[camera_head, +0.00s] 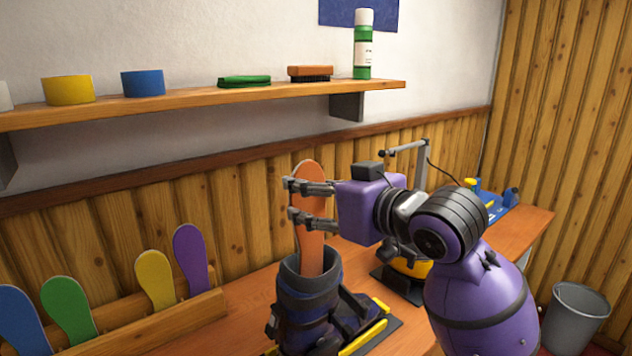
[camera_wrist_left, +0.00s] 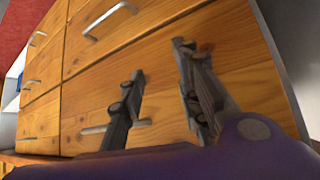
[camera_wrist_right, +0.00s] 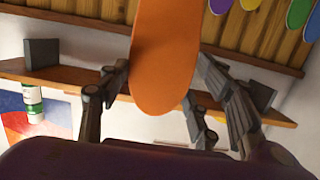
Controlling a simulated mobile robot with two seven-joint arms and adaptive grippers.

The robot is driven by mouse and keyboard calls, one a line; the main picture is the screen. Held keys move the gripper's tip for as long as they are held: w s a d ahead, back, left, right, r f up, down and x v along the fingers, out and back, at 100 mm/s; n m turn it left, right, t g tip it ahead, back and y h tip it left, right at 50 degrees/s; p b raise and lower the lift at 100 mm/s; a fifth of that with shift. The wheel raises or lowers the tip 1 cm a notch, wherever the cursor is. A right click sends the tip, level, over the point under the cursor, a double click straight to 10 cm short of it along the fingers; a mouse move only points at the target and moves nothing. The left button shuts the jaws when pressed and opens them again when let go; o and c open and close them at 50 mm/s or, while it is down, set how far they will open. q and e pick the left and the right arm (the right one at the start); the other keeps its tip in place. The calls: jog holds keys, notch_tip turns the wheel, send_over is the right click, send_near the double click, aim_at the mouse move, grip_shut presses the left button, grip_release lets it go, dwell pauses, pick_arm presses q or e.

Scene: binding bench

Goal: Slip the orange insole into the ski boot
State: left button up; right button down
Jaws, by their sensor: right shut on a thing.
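The orange insole (camera_head: 311,240) stands nearly upright over the dark blue ski boot (camera_head: 308,305) in the head view. Its lower end is inside the mouth of the boot, where the front rim hides the tip. My right gripper (camera_head: 291,200) is shut on the upper part of the insole, above the boot. In the right wrist view the insole (camera_wrist_right: 165,50) lies between the fingers (camera_wrist_right: 163,70), with its rounded top end towards the wrist. My left gripper (camera_wrist_left: 161,62) is open and empty, in front of wooden drawer fronts.
The boot stands by a dark and yellow fixture (camera_head: 375,325) on the bench (camera_head: 255,290). A rack (camera_head: 175,325) at left holds blue, green, yellow and purple insoles. A wall shelf (camera_head: 200,101) hangs above. A grey bin (camera_head: 575,315) stands at right. Drawer handles (camera_wrist_left: 105,20) face my left gripper.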

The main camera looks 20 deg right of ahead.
aim_at(310, 168)
jog(key=shift+f+b, duration=0.65)
jog(key=shift+f, duration=2.05)
jog(key=c, duration=0.5)
grip_release()
notch_tip(310, 168, up, 10)
